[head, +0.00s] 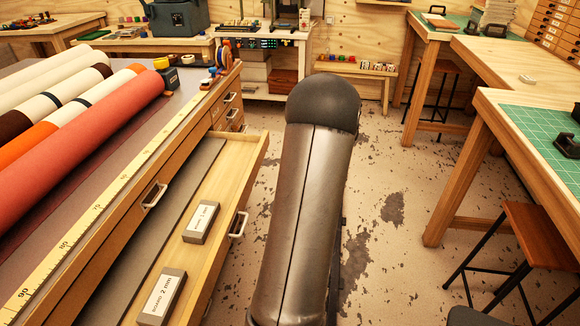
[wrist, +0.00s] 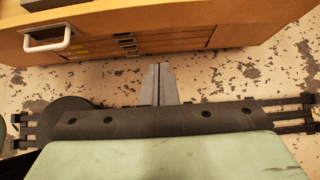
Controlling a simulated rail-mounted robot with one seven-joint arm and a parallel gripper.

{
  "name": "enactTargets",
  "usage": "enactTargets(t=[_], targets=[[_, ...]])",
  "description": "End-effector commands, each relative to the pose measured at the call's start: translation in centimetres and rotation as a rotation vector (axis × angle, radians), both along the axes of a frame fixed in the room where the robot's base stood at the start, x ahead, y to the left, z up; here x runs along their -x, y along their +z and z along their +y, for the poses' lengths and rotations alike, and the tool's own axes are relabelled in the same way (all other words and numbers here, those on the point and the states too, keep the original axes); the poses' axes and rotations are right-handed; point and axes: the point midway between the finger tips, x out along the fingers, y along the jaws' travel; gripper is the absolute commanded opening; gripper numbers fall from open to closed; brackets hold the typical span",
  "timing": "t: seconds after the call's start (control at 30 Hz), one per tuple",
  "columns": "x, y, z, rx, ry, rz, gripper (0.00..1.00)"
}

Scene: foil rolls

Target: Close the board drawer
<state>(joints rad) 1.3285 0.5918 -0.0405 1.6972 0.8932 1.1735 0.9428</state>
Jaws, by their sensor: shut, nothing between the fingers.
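The board drawer (head: 251,165) is pulled open from the wooden cabinet in the head view. Its metal handle (head: 238,224) is on the front, facing the aisle. Two grey blocks labelled as board, one (head: 201,222) farther and one (head: 162,297) nearer, sit in it. In the wrist view, a wooden drawer front (wrist: 190,24) with a pale handle (wrist: 47,39) spans the top. My gripper (wrist: 158,68) is shut and empty, its fingertips just below the wooden fronts in the picture. I cannot tell whether it touches them. The head view does not show the gripper.
Large rolls (head: 95,124) lie on the cabinet top beside a yellow ruler (head: 62,246). Several closed drawers (wrist: 125,44) show lower down. A workbench (head: 490,130) and a brown stool (head: 541,236) stand on the right. The floor (head: 395,190) between is open.

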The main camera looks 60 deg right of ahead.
Motion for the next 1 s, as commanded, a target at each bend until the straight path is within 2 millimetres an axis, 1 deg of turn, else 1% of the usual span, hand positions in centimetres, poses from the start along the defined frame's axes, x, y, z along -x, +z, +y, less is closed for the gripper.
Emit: enactTargets(t=[0.03,0.1,0.27,0.4,0.53,0.7,1.0], targets=[[-0.8,-1.0,0.4,-0.003,0.003,0.0,0.0],[-1.8,-2.1,0.8,-0.003,0.004,0.001,0.0],[-4.0,-4.3,1.5,-0.002,0.004,0.001,0.0],[-6.1,-4.1,2.2,0.001,0.005,0.001,0.0],[-7.2,-4.1,2.6,0.003,0.004,0.001,0.0],[-7.7,-4.1,2.7,0.002,0.003,0.001,0.0],[-7.7,-4.1,2.7,0.001,0.002,0.001,0.0]])
